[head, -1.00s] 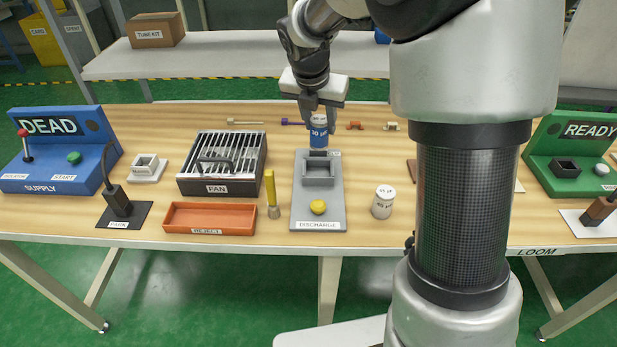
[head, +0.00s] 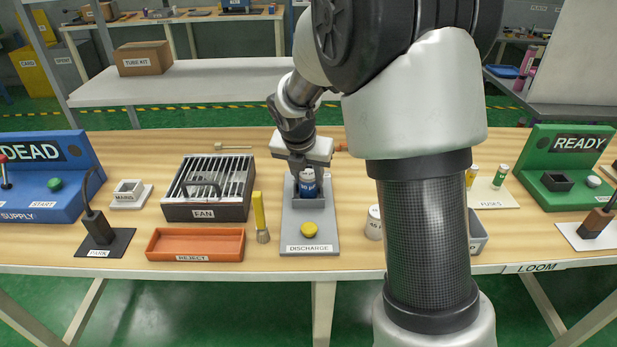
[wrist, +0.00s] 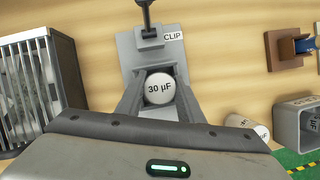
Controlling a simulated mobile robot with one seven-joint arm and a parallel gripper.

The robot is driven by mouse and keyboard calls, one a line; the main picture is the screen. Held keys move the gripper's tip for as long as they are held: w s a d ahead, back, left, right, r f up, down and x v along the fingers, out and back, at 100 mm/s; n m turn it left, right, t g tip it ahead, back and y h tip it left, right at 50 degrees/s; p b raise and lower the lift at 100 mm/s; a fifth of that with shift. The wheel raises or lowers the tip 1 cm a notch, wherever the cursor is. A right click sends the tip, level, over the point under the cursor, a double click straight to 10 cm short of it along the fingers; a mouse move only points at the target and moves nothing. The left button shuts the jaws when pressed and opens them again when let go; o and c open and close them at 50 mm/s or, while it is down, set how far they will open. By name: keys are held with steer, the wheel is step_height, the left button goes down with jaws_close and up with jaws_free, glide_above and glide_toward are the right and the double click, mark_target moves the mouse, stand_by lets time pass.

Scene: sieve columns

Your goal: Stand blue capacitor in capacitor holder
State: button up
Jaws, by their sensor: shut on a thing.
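The blue capacitor (head: 309,188) is upright in the grey socket box (head: 293,202) of the discharge plate. My gripper (head: 305,172) is shut on its upper part from above. In the wrist view the capacitor's white top (wrist: 158,88), marked 30 µF, shows between the two fingers. How deep its lower end sits is hidden by the box walls. I cannot identify the capacitor holder for certain. A brown block with a blue piece (wrist: 288,48) stands at the right in the wrist view, but no label on it shows.
A yellow button (head: 310,229) is on the front of the discharge plate. A white capacitor (head: 374,222) stands to its right, partly behind my arm. The fan box (head: 205,212), orange reject tray (head: 195,257) and yellow-handled brush (head: 260,215) are to the left.

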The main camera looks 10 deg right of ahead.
steer(key=shift+f, duration=0.15)
steer(key=o, duration=1.1)
